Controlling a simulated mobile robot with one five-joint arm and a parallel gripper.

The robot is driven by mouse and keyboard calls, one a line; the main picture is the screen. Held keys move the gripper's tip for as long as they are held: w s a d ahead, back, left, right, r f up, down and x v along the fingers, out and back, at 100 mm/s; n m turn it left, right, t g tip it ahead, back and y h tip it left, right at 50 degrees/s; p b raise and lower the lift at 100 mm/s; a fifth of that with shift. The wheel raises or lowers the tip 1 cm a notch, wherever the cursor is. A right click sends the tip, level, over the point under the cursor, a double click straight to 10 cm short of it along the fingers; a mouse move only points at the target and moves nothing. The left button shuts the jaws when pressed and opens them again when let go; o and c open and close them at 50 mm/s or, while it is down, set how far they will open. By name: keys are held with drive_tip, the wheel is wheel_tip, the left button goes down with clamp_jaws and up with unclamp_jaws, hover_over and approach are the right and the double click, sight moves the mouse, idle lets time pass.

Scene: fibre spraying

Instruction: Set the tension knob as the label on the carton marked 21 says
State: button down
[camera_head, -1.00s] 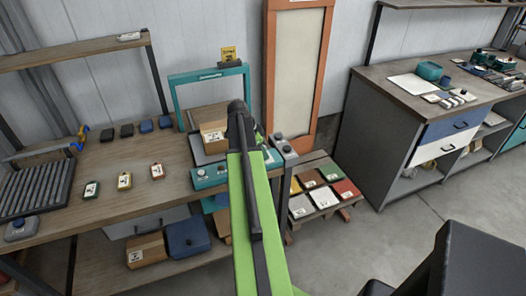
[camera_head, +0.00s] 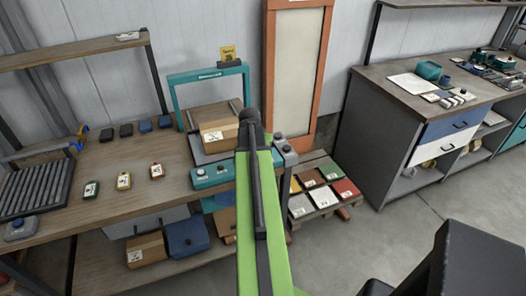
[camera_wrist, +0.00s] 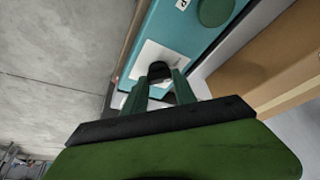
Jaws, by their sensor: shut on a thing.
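A brown carton (camera_head: 228,134) with a white label sits under the teal frame of the machine in the head view; the label is too small to read. The carton's side also shows at the right of the wrist view (camera_wrist: 262,72). In the wrist view a black knob (camera_wrist: 160,69) stands on a white plate (camera_wrist: 150,58) on a teal panel (camera_wrist: 178,35). The green fingers of my gripper (camera_wrist: 161,80) are shut on this knob, one on each side. In the head view my arm hides the gripper and the knob.
A round green button (camera_wrist: 214,10) is on the same panel. The machine's teal frame (camera_head: 174,88) arches over the carton. Another labelled carton (camera_head: 146,250) lies on the lower shelf. A grey box (camera_head: 286,150) stands just right of my arm. Colored tiles (camera_head: 322,197) lie beyond it.

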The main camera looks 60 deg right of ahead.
drive_tip(key=shift+s+a+n, duration=0.1)
drive_tip(key=shift+s+n, duration=0.05)
drive_tip(key=shift+n, duration=0.25)
drive_tip(key=c, duration=1)
unclamp_jaws()
drive_tip(key=shift+a+r+p, duration=0.1)
drive_tip(key=shift+r+p, duration=0.4)
drive_tip(key=p+v, duration=1.5)
drive_tip(key=v, duration=0.1)
drive_tip(key=shift+s+r, duration=0.2)
drive_tip(key=shift+s, duration=0.1)
